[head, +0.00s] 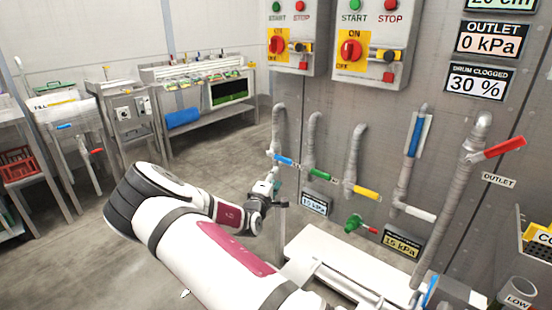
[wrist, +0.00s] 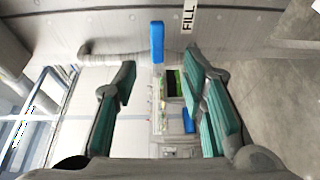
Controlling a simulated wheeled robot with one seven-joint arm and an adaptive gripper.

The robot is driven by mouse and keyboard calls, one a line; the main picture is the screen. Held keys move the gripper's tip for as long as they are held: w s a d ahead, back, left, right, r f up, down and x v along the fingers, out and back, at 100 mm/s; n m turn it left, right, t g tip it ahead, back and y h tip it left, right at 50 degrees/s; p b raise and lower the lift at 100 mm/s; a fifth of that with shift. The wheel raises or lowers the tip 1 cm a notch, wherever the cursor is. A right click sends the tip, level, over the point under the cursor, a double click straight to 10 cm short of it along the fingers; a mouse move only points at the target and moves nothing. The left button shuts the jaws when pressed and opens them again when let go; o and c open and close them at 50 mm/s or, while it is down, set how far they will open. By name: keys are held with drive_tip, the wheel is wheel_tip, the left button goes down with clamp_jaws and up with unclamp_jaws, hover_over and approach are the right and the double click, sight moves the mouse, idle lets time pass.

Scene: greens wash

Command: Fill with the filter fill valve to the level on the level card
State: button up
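The blue-handled valve (head: 285,160) is on a grey pipe on the panel, its handle tilted down to the right. In the wrist view its blue handle (wrist: 157,42) lies beside a FILL label (wrist: 189,17). My gripper (head: 272,185) is just below and left of this handle. In the wrist view my gripper (wrist: 162,68) is open, its teal fingers on either side of the handle's line. The handle is beyond the fingertips, with no contact visible. A display reading about 20 cm (head: 505,4) is cut off at the top. I cannot identify the level card for certain.
Green (head: 322,175), yellow (head: 367,193), white (head: 414,212) and red (head: 505,147) valve handles stand to the right. A white basin (head: 320,255) is below. START/STOP boxes (head: 365,40) hang above. Open floor lies left.

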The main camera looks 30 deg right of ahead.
sight(283, 161)
drive_tip(key=b+x, duration=0.1)
drive_tip(key=x, duration=1.3)
drive_tip(key=shift+w+a+r, duration=0.1)
drive_tip(key=shift+a+r, duration=0.1)
clamp_jaws()
